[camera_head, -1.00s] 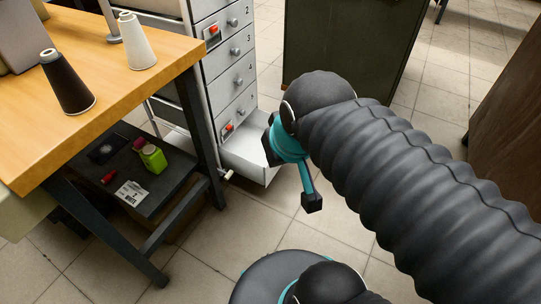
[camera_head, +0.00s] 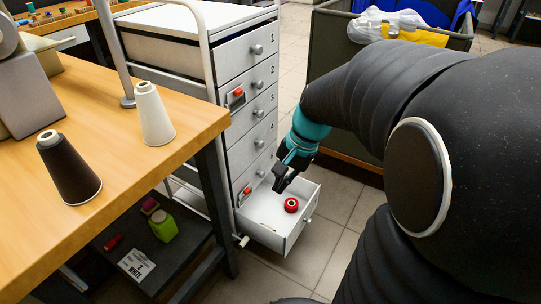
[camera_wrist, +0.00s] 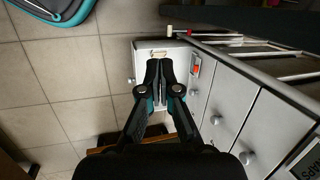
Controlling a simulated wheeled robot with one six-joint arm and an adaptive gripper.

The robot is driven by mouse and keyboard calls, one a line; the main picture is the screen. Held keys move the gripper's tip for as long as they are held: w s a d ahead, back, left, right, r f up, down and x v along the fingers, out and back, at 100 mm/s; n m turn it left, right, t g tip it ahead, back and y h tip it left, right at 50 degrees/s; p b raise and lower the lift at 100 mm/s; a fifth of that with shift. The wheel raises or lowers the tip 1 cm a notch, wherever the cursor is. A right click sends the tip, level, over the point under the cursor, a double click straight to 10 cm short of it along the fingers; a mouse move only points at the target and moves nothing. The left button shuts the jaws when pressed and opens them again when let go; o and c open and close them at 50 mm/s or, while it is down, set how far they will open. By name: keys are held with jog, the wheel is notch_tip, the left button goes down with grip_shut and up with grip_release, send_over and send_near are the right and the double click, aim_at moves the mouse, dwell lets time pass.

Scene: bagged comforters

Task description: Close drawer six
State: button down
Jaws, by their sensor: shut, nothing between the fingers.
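Drawer six, the bottom drawer (camera_head: 297,234) of the white cabinet (camera_head: 245,75), is pulled open and sticks out to the front right. A red spool (camera_head: 291,205) lies inside it. Its round knob (camera_head: 308,221) is on the front face. My gripper (camera_head: 280,187) hangs over the open drawer, fingers pointing down, shut and empty. Whether it touches the drawer cannot be told. In the wrist view my gripper (camera_wrist: 163,64) covers most of the drawer (camera_wrist: 142,51); the spool is hidden there. The drawers above it are closed.
A wooden table (camera_head: 190,135) with white and dark cones (camera_head: 69,170) stands at left. A large dark bin (camera_head: 330,55) with bags stands behind. Tiled floor (camera_head: 330,250) is open in front of the drawer.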

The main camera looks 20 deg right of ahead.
jog(key=w+d+f+m+y, duration=0.35)
jog(key=d+f+m, duration=0.25)
jog(key=f, duration=0.2)
jog(key=w+d+f+m+y, duration=0.3)
jog(key=w+d+f+m, duration=0.25)
jog(key=f, duration=0.35)
jog(key=s+d+f+m+t, duration=0.1)
jog(key=d+f+m+t, duration=0.1)
jog(key=d+f+m, duration=0.2)
jog(key=s+d+f+m+t+y, duration=0.1)
jog(key=d+f+m+t, duration=0.2)
jog(key=f, duration=0.7)
jog(key=s+d+f+m+t+y+b, duration=0.1)
jog(key=d+f+m+t, duration=0.2)
jog(key=d+f+m, duration=0.2)
notch_tip(320, 180, down, 3)
jog(key=shift+r+m, duration=0.2)
jog(key=shift+m, duration=0.85)
jog(key=shift+w, duration=0.1)
jog(key=w+a, duration=0.5)
jog(key=w, duration=0.1)
jog(key=w+a+f+b, duration=0.1)
jog(key=w+a, duration=1)
jog(key=w, duration=0.2)
jog(key=shift+a+f+b, duration=0.15)
jog(key=shift+a+b, duration=0.1)
jog(key=shift+b, duration=0.1)
send_over(284, 219)
jog(key=shift+a, duration=0.1)
